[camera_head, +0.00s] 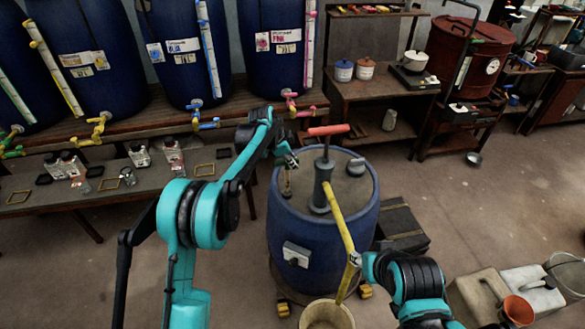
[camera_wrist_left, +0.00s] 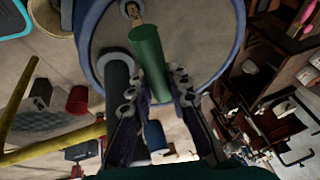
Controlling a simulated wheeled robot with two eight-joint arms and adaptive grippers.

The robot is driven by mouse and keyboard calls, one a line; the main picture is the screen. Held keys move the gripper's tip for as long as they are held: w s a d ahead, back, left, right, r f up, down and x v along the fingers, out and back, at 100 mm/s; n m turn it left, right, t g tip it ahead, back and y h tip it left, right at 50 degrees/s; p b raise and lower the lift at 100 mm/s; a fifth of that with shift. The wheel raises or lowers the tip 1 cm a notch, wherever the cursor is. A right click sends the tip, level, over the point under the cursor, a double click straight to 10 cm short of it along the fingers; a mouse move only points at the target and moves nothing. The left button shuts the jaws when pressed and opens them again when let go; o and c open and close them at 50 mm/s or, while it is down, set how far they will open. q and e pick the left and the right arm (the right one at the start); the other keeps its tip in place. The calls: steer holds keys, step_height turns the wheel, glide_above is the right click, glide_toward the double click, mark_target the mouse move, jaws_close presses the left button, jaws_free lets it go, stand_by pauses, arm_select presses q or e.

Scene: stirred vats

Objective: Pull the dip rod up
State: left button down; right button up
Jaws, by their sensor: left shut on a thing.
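The dip rod shows in the left wrist view as a green grip (camera_wrist_left: 148,55) with a brownish piece beyond it, at the pale top of the blue barrel (camera_wrist_left: 88,55). My left gripper (camera_wrist_left: 158,92) is shut on the green grip. In the head view my left gripper (camera_head: 285,157) is above the left part of the lid of the blue barrel (camera_head: 322,240), with a brownish part of the dip rod (camera_head: 287,183) below it. How deep the rod sits is hidden. My right gripper (camera_head: 356,262) is by the lower end of the yellow spout; its jaws are unclear.
A grey hand pump with a red handle (camera_head: 328,130) and a yellow spout (camera_head: 338,215) stands on the lid, close to my left gripper. A beige bucket (camera_head: 327,315) is below the spout. Benches with blue vats (camera_head: 180,45) stand behind left.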

arm_select(q)
step_height(320, 180, up, 19)
steer(key=p, duration=1)
steer(key=shift+w, duration=0.15)
steer(key=c, duration=1.4)
jaws_free()
steer(key=shift+r, duration=0.15)
